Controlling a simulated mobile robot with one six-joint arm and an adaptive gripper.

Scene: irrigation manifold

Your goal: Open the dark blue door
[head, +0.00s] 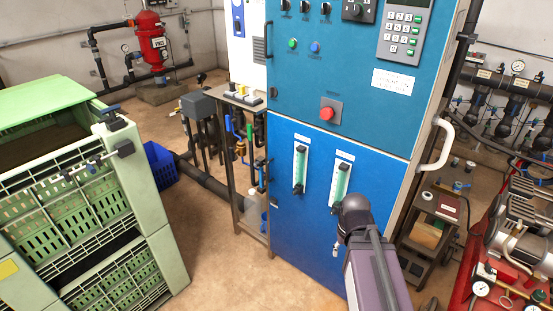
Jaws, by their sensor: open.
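The blue door (300,235) is the lower front panel of a tall cabinet. It looks shut, flush under a lighter teal panel. Two clear flow tubes with green scales, a left tube (300,168) and a right tube (341,180), are mounted on it. A small dark fitting (275,204) sits near its left edge. A white bowed handle (437,145) stands on the cabinet's right side. My arm, with a purple-grey link and dark joint, covers the door's lower right part. I cannot make out my gripper's fingers; they seem hidden behind the arm.
The teal panel (310,85) carries a red button and keypad. Green crates (75,180) stand at left. A pipe stand (238,165) is close to the door's left edge. A cart (440,205) and red-framed machinery (510,250) crowd the right. Brown floor (215,265) is clear between crates and cabinet.

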